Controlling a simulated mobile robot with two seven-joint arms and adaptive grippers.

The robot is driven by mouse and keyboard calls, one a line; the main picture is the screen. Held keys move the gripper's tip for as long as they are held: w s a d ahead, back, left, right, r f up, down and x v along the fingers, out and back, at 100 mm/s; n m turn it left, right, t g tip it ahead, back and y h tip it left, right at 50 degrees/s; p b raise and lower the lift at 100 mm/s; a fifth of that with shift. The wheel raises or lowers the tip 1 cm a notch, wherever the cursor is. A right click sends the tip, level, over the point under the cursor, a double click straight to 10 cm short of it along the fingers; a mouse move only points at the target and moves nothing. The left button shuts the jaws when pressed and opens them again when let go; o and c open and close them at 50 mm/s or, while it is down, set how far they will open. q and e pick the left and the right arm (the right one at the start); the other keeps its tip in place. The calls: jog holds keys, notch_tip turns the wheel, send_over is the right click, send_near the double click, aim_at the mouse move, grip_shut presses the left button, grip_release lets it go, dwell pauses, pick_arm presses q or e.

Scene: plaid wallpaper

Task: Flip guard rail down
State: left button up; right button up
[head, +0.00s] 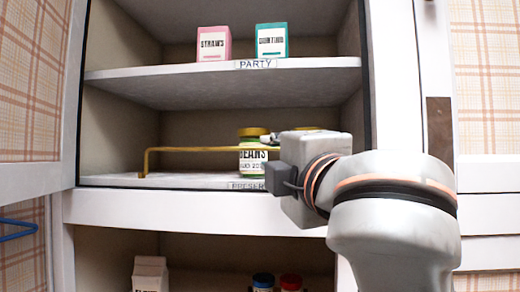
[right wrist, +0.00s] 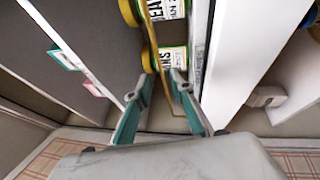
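The brass guard rail (head: 205,149) stands raised across the front of the middle shelf (head: 205,182), with a bent end at the left. Its right part is hidden behind my right arm in the head view. My right gripper (right wrist: 164,80) has its two teal fingers apart, and the rail (right wrist: 165,88) runs between them in the right wrist view. I cannot tell whether either finger touches the rail. In the head view the fingertips are mostly hidden by the gripper's own body. My left gripper is not in view.
A beans jar (head: 252,158) stands just behind the rail, with another yellow lid beside it. A pink box (head: 213,44) and a teal box (head: 271,41) stand on the upper shelf. A carton (head: 150,274) and jars stand below. An open door frames the left side.

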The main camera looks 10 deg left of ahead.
aim_at(260, 150)
jog(key=shift+p+x, duration=0.55)
jog(key=shift+x, duration=2.5)
jog(key=shift+f, duration=0.1)
grip_shut()
